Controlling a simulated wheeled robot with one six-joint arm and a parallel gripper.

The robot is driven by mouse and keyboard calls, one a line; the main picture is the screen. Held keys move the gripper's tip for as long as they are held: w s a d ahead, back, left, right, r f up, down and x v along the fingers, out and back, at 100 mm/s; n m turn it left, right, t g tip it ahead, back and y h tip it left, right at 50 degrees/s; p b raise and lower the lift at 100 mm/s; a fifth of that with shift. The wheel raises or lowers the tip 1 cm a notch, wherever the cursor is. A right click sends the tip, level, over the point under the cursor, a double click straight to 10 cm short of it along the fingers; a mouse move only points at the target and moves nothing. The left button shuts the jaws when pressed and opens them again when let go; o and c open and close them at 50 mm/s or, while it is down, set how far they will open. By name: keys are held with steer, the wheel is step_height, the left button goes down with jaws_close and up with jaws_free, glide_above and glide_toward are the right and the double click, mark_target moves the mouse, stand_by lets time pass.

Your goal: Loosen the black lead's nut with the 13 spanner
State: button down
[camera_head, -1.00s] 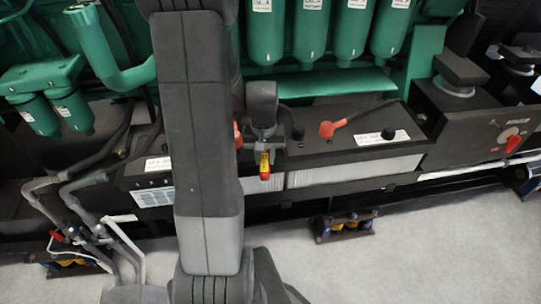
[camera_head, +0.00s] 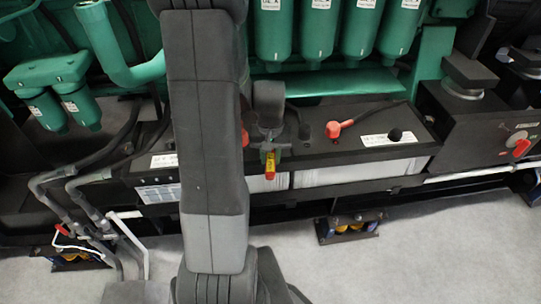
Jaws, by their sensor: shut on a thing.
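My gripper (camera_head: 268,138) is above the front of the battery row, pointing down. It is shut on a tool with a red and yellow part (camera_head: 270,166), which hangs in front of the battery's front face. This looks like the spanner; its size mark is too small to read, and its jaw end is hidden. Black posts or caps stand on the battery top, one just right of my gripper (camera_head: 304,131) and one farther right (camera_head: 395,135). I cannot tell which carries the black lead's nut, or whether the spanner touches a nut.
A red lead end (camera_head: 336,128) sits on the right battery (camera_head: 355,165), and another red terminal (camera_head: 245,138) is just left of my gripper. Green filters (camera_head: 316,35) hang close behind. Hoses and pipes (camera_head: 95,180) fill the left. The grey floor (camera_head: 420,250) in front is mostly clear.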

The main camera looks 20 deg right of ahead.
steer(key=shift+f+b, duration=0.45)
steer(key=shift+f, duration=0.25)
steer(key=c, duration=1.9)
jaws_free()
jaws_close()
steer(key=shift+s+d+n, duration=0.2)
steer(key=shift+d+n, duration=0.25)
steer(key=shift+d, duration=0.05)
steer(key=shift+s+d+n, duration=0.15)
steer(key=shift+d+n, duration=0.3)
steer(key=shift+d, duration=0.05)
steer(key=shift+s+d+n, duration=0.1)
steer(key=shift+d+n, duration=0.8)
steer(key=shift+d, duration=0.1)
